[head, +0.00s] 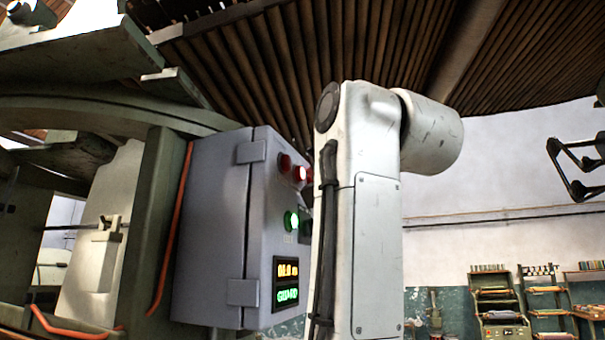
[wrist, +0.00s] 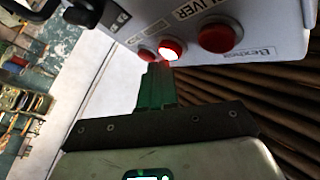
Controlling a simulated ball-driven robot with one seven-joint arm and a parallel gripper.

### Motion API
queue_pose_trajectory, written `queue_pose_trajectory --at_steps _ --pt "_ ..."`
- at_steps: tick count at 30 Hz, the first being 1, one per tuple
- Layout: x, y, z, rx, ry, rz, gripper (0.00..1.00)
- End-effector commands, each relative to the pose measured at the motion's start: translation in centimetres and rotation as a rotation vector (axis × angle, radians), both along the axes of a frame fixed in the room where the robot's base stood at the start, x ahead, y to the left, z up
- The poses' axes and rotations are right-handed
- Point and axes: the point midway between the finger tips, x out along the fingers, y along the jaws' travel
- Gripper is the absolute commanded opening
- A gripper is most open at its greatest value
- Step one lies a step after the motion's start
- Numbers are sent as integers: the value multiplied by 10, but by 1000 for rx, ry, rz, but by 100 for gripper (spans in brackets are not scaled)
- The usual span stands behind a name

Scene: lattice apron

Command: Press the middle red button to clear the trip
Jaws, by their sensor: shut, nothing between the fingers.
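A grey control box (head: 212,235) stands left of my arm in the head view. Its side panel carries red buttons, one of them lit (head: 300,173), and a lit green button (head: 292,221). In the wrist view the panel shows three red buttons in a row: a left one (wrist: 147,54), a middle one (wrist: 171,49) glowing at its lower edge, and a large right one (wrist: 219,37). My gripper (wrist: 159,66) is shut and empty, its green fingertips just below the middle button. Whether they touch it cannot be told. My arm hides the gripper in the head view.
A lit display (head: 287,282) is low on the box's panel. Green machine framing (head: 160,230) and an orange cable (head: 172,240) stand left of the box. Shelves (head: 500,310) stand far off at the right. Open space lies right of my arm.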

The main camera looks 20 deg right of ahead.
Motion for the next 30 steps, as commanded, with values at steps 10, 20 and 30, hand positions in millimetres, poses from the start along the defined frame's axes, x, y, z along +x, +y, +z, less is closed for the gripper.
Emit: queue_pose_trajectory --at_steps 10,20,30 --pt "1 2 0 0 -1 1 0" --pt "3 5 0 0 -1 1 0" --pt "6 8 0 0 0 1 0"
